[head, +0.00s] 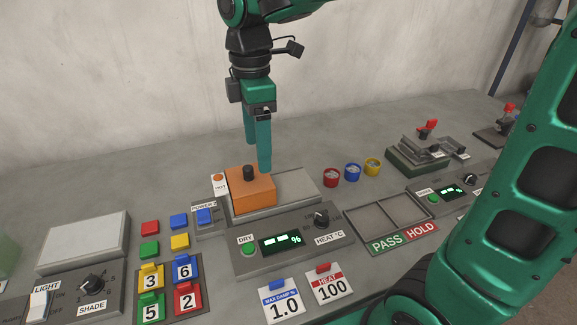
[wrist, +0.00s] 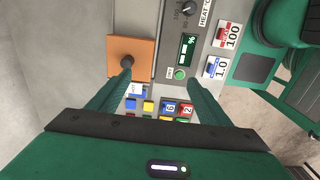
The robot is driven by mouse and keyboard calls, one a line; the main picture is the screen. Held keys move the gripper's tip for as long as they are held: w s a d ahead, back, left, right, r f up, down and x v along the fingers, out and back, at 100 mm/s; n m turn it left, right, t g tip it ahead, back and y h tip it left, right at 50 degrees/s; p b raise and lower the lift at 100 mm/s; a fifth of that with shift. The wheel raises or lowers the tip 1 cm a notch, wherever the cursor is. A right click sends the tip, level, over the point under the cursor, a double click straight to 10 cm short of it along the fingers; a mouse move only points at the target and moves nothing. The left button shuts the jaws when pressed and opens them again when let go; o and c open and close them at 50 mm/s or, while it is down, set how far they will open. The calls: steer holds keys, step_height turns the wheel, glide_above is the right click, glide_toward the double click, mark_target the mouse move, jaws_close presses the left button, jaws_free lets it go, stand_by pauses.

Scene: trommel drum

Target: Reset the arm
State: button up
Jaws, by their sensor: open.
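My gripper (head: 257,150) is green with two long fingers and points down over the bench. Its fingers are apart with nothing between them. In the head view its fingertips are close to an orange block (head: 252,194) with a black knob (head: 248,172) on top. In the wrist view my gripper (wrist: 160,78) shows open, with one fingertip overlapping the black knob of the orange block (wrist: 148,48). I cannot tell whether that finger touches the knob. The block sits at the left end of a grey plate (head: 298,186).
A DRY and HEAT panel (head: 282,240) stands in front of the block. Coloured tiles (head: 180,240) and numbered tags (head: 168,288) lie to its left. Red, blue and yellow round pots (head: 352,172) and a PASS/HOLD tray (head: 388,222) are to the right. The wall is close behind.

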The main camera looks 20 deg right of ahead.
steer(key=s+d+f+m, duration=0.2)
steer(key=s+d+m, duration=0.3)
steer(key=d, duration=0.5)
steer(key=s+d+f+m, duration=0.2)
steer(key=d+m, duration=0.6)
steer(key=d, duration=0.1)
steer(key=s+d+f+m, duration=0.2)
steer(key=s+d+m, duration=0.2)
steer(key=s+m, duration=0.1)
steer(key=s+d+f+m, duration=0.3)
steer(key=s+d+m, duration=0.2)
steer(key=s, duration=0.3)
steer(key=shift+s+d+m, duration=0.15)
steer(key=shift+s+m, duration=0.1)
steer(key=shift+m, duration=0.45)
steer(key=shift+w+f, duration=0.25)
steer(key=shift+w, duration=0.4)
steer(key=shift+c, duration=0.4)
